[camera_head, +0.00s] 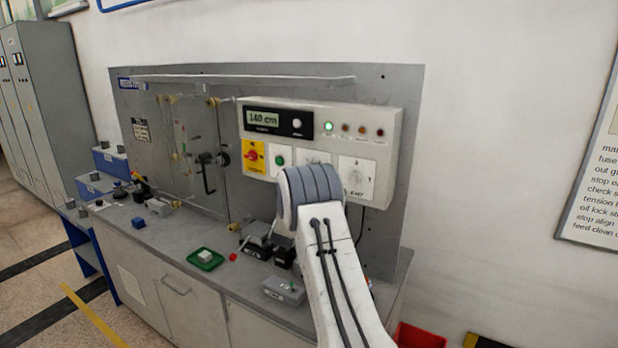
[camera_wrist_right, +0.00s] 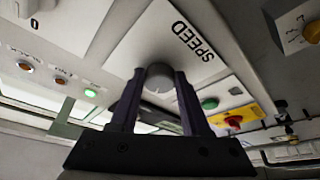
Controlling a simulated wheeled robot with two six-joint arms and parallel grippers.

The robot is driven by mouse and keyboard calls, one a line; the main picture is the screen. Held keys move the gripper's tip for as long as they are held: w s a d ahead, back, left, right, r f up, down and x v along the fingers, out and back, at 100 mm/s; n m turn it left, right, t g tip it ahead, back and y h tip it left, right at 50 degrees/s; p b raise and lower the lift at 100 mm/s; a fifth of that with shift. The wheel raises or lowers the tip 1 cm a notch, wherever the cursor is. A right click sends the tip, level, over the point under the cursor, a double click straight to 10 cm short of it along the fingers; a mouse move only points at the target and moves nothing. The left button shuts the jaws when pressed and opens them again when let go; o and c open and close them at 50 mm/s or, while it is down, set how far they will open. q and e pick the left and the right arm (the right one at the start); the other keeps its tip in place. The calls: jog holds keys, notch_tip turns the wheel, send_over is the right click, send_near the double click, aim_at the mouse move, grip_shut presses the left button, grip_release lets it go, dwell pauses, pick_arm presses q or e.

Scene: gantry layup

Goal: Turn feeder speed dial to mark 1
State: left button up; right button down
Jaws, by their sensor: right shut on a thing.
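The feeder speed dial is a round pale knob (camera_wrist_right: 158,77) on a white plate (camera_wrist_right: 150,38) lettered SPEED, seen at a slant in the right wrist view. My right gripper (camera_wrist_right: 160,75) is shut on the knob, with one dark finger on each side of it. The dial's pointer and mark numbers cannot be made out. In the head view only the top of a white plate (camera_head: 314,157) shows above my right arm. My arm hides the knob and the gripper there. My left gripper is not in view.
The control box (camera_head: 385,128) carries a display (camera_head: 264,119) reading 140 cm, a lit green lamp (camera_head: 328,127), a red knob on yellow (camera_head: 253,155), a green button (camera_head: 280,160) and another white dial (camera_head: 355,178). A green tray (camera_head: 206,266) sits on the bench below.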

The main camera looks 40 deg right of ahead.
jog(key=n, duration=0.2)
jog(key=n+y, duration=0.1)
jog(key=n, duration=0.1)
jog(key=shift+s+r+t+y, duration=0.1)
jog(key=shift+t+y, duration=0.2)
jog(key=shift+n, duration=0.4)
jog(key=shift+c, duration=1.9)
grip_release()
jog(key=b+v, duration=0.4)
jog(key=v, duration=0.6)
jog(key=shift+s, duration=0.25)
jog(key=shift+a, duration=0.2)
